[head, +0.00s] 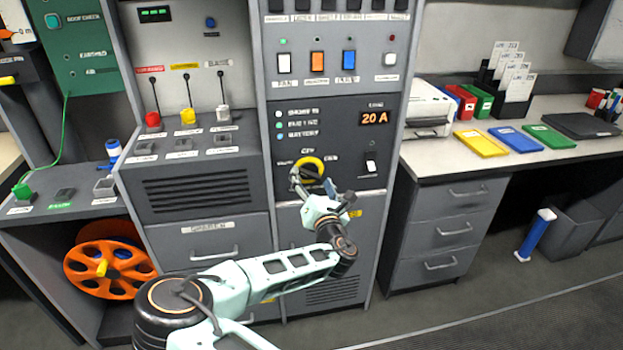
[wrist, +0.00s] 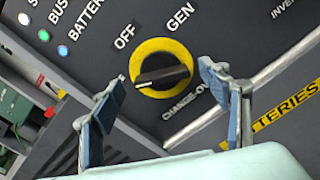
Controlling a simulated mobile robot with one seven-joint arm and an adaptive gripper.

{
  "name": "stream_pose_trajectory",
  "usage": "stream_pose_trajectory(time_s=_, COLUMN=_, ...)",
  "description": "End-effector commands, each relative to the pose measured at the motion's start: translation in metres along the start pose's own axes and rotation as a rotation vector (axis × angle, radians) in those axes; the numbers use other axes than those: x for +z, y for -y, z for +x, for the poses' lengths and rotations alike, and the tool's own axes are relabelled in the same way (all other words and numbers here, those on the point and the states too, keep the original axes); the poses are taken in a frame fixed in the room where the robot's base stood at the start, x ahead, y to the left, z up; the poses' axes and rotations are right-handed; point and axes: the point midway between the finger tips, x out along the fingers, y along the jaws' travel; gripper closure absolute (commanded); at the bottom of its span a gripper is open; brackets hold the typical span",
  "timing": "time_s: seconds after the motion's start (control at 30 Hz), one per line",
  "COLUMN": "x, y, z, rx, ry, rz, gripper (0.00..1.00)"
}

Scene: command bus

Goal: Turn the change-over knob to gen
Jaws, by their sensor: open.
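The change-over knob (wrist: 172,75) is a dark bar handle on a round yellow plate, between my fingers in the wrist view. A pale mark on its left end points left, away from the GEN label (wrist: 181,18) at upper right and the OFF label (wrist: 125,37) at upper left. Whatever label lies to the left is mostly hidden by my left finger. My gripper (wrist: 160,92) is open, one finger each side of the knob, with no visible contact. In the head view, my gripper (head: 310,186) is in front of the yellow plate (head: 316,161) and partly covers it.
A white rocker switch (head: 371,162) and an orange 20 A display (head: 375,118) are right of the knob. Indicator lamps (head: 278,125) are at upper left.

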Motion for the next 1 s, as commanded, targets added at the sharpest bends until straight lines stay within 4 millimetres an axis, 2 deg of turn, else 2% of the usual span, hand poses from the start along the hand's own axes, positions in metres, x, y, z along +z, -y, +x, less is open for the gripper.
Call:
stream_pose_trajectory(time_s=0.2, x=0.0, y=0.0, z=0.015, rx=0.0, ry=0.0, rz=-0.001, gripper=0.3)
stream_pose_trajectory(time_s=0.47, x=0.0, y=0.0, z=0.016, rx=-0.001, ry=0.0, rz=0.0, gripper=0.3)
stream_pose_trajectory(time_s=0.87, x=0.0, y=0.0, z=0.015, rx=-0.001, ry=0.0, rz=0.0, gripper=0.72)
stream_pose_trajectory(time_s=1.0, x=0.0, y=0.0, z=0.015, rx=0.0, ry=0.0, rz=0.005, gripper=0.72)
